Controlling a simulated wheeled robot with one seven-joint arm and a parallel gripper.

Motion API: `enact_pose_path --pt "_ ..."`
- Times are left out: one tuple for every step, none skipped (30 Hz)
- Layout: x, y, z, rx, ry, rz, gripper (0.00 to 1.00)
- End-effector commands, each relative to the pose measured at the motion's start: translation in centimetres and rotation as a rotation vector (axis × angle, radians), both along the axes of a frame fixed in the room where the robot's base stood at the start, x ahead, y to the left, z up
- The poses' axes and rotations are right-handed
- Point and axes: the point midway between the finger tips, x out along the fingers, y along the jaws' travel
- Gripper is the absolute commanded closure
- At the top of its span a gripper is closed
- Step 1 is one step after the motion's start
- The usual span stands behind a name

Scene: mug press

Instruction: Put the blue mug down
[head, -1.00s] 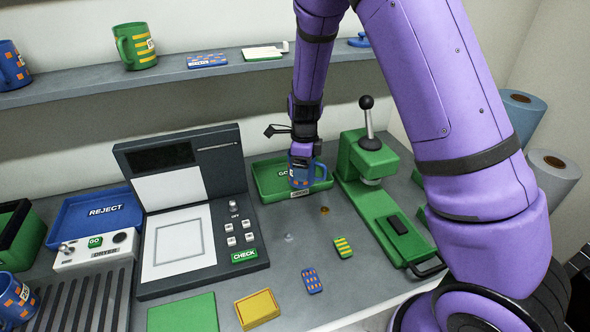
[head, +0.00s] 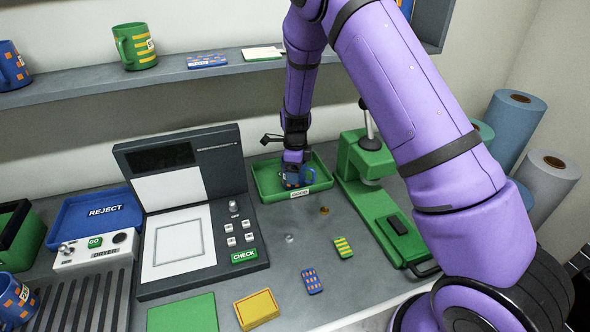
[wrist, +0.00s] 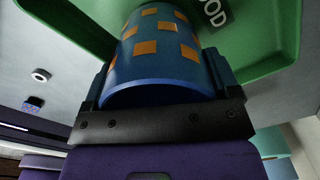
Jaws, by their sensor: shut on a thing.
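The blue mug with orange squares (head: 293,180) is at the green GOOD tray (head: 262,186) at the back of the counter. It also shows in the wrist view (wrist: 158,52), where it lies between the fingers with the tray's green surface beyond it. My gripper (head: 296,166) is shut on the mug from above; in the wrist view its dark fingers (wrist: 160,92) flank the mug's sides. In the head view the mug is low within the tray's outline. I cannot tell whether its base touches the tray floor.
A green press (head: 372,165) with a lever stands just right of the tray. A dark check station (head: 190,210) stands to the left, with a blue REJECT tray (head: 95,215) beyond it. Another blue mug (head: 14,298) sits at the far left. A shelf (head: 120,82) runs above.

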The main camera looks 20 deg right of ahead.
Motion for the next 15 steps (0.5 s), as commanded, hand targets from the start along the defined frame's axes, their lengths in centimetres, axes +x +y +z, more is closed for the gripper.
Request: enact_pose_path --pt "0.23 0.00 -0.19 0.000 -0.001 0.000 0.52" --pt "0.27 0.02 -0.20 0.001 -0.003 0.000 0.52" --pt "0.25 0.04 -0.18 0.001 -0.003 0.001 0.52" --pt "0.25 0.04 -0.16 0.001 -0.003 0.000 0.52" --pt "0.24 0.03 -0.15 0.001 -0.003 0.000 0.52" --pt "0.23 0.04 -0.15 0.001 -0.003 0.000 0.52" --pt "0.23 0.03 -0.15 0.001 -0.003 0.000 0.52" --pt "0.23 0.03 -0.18 0.001 -0.003 0.000 0.52" --pt "0.21 0.03 -0.26 0.000 -0.001 0.000 0.52" --pt "0.21 0.03 -0.33 0.000 -0.001 0.000 0.52" --pt "0.21 0.03 -0.41 0.000 -0.001 0.000 0.52" --pt "0.20 0.03 -0.44 0.000 -0.001 0.000 0.13" --pt "0.20 0.03 -0.43 0.000 -0.001 0.000 0.06" --pt "0.20 0.03 -0.42 0.000 -0.001 0.000 0.00" --pt "0.20 0.03 -0.42 0.000 -0.001 0.000 0.00"
